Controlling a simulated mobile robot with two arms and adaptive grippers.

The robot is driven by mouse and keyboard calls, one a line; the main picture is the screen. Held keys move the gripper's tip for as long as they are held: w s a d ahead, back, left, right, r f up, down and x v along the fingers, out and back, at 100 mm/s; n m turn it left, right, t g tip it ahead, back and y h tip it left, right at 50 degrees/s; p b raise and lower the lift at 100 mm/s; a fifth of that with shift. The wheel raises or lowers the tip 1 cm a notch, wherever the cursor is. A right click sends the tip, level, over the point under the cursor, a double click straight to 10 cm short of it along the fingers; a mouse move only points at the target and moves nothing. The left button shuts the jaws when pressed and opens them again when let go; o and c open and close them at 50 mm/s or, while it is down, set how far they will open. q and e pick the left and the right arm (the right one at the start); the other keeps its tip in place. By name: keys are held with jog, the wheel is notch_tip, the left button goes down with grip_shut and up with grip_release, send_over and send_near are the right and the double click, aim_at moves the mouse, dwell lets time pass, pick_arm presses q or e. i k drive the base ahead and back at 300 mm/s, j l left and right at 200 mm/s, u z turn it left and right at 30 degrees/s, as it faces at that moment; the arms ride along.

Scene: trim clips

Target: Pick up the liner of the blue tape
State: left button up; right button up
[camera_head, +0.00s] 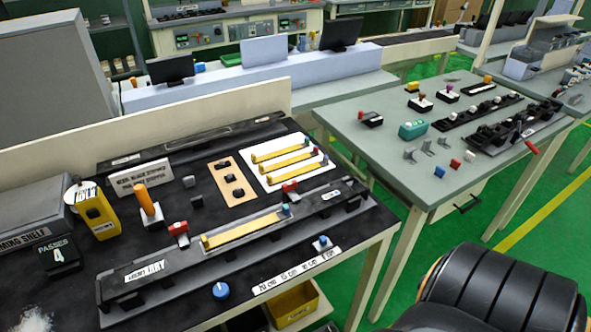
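A long yellow strip (243,231) lies along the dark trim rail (170,262) on the near black-topped table. I cannot tell the liner apart from the tape at this size. Three more yellow strips, among them the middle one (285,161), lie on a white board (268,181) behind the rail, with small coloured tabs at their right ends. Red clamps (179,229) stand on the rail near both ends of the strip. Neither of my grippers is in view.
An orange-handled tool (149,206), a yellow box (101,213) and a tan board (232,183) stand left of the white board. A blue knob (221,290) and a white length scale (297,270) are at the front. A grey-green table (388,152) stands right, across a gap.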

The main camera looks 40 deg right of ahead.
aim_at(224, 238)
jog(key=z, duration=0.8)
jog(key=k, duration=0.4)
jog(key=i, duration=0.4)
